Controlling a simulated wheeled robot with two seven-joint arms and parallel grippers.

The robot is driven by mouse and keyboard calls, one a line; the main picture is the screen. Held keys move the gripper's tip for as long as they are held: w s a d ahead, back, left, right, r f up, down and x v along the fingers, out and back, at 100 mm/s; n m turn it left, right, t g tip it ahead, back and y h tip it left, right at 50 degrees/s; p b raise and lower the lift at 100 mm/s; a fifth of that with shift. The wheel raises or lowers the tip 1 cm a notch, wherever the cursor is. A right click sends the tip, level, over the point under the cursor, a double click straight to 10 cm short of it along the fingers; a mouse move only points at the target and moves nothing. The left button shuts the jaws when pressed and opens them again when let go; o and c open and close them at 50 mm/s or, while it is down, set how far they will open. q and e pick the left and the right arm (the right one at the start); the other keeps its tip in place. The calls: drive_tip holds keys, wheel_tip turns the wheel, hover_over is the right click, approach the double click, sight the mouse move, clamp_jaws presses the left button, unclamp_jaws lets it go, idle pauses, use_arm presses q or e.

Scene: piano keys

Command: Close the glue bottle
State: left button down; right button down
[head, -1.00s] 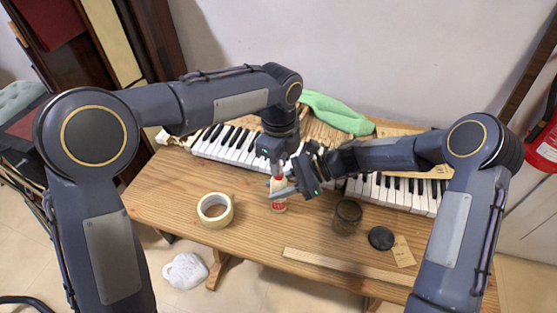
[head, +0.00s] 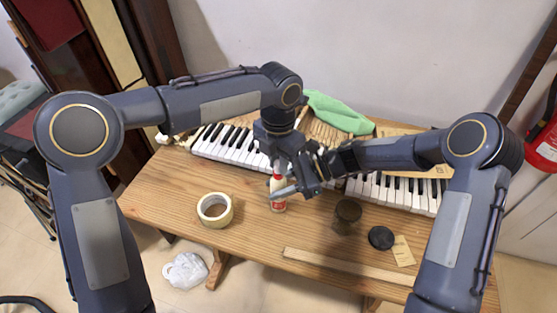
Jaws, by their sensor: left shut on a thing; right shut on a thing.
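The glue bottle (head: 278,205), white with a red label, stands upright on the wooden table in the middle of the head view. My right gripper (head: 281,191) reaches in from the right and is shut on the bottle's upper body. My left gripper (head: 279,168) is directly above the bottle, pointing down. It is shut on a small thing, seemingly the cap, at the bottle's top. The cap is hidden by the gripper, and I cannot tell whether it touches the nozzle.
A tape roll (head: 203,210) lies left of the bottle. A dark glass jar (head: 346,216), a black round lid (head: 381,238) and a wooden ruler (head: 345,266) are to the right and front. The keyboard (head: 405,193) and a green cloth (head: 338,113) lie behind.

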use_arm(q)
drive_tip(key=c, duration=1.3)
unclamp_jaws()
drive_tip(key=shift+r, duration=0.1)
drive_tip(key=shift+r, duration=2.15)
drive_tip(key=shift+c, duration=0.5)
